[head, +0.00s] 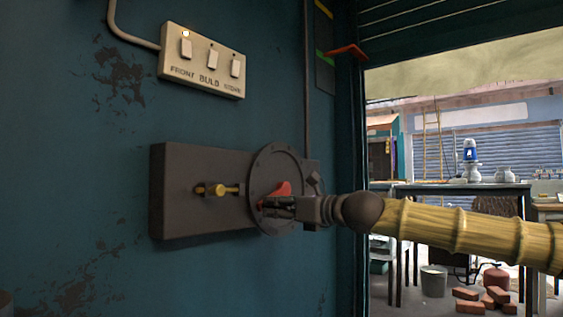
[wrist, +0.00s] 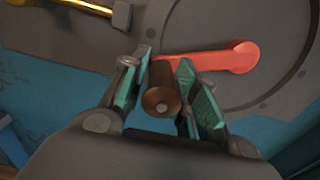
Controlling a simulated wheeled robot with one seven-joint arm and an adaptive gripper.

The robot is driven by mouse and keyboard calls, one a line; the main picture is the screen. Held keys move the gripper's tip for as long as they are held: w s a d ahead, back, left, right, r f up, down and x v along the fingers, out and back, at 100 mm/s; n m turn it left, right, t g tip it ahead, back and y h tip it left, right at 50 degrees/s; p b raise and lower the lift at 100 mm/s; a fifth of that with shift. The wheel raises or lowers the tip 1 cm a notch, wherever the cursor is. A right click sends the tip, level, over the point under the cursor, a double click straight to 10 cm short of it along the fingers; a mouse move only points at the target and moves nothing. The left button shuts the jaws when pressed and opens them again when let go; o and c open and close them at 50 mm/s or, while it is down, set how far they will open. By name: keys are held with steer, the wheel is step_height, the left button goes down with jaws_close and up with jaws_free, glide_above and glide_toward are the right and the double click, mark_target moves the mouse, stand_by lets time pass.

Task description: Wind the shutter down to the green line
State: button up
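The dark slatted shutter (head: 440,18) hangs at the top right of the head view, covering only the top of the opening. A red pointer (head: 348,50) by its left edge reaches toward a dark gauge strip. Its tip is close to the green line (head: 325,58); I cannot tell whether they are exactly level. The winding crank has a round grey plate (head: 268,160), a red arm (head: 283,188) and a brown knob (wrist: 163,90). My gripper (head: 278,204) is at the crank. In the wrist view its teal-padded fingers (wrist: 164,72) flank the knob; contact is unclear.
A brass bolt (head: 218,190) sits on the grey box (head: 180,190) left of the crank plate. A switch panel (head: 203,60) is above. The opening on the right shows a table (head: 450,189), a bucket (head: 433,279) and bricks (head: 470,306).

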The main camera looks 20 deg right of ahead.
steer(key=o, duration=0.5)
steer(key=shift+w+d+f, duration=0.1)
steer(key=shift+d+f, duration=0.05)
steer(key=shift+f, duration=0.1)
steer(key=shift+s+d+r+p, duration=0.15)
steer(key=shift+s+d+p, duration=0.2)
steer(key=shift+s+p, duration=0.1)
steer(key=p+v, duration=0.5)
steer(key=v, duration=0.1)
steer(key=shift+s+d+r, duration=0.1)
steer(key=shift+s+d, duration=0.05)
steer(key=shift+s, duration=0.15)
steer(key=p+v, duration=0.2)
steer(key=p, duration=0.1)
steer(key=p+v, duration=0.1)
steer(key=v, duration=0.1)
steer(key=shift+s+f+p, duration=0.1)
steer(key=shift+f+p, duration=0.2)
steer(key=shift+p, duration=0.05)
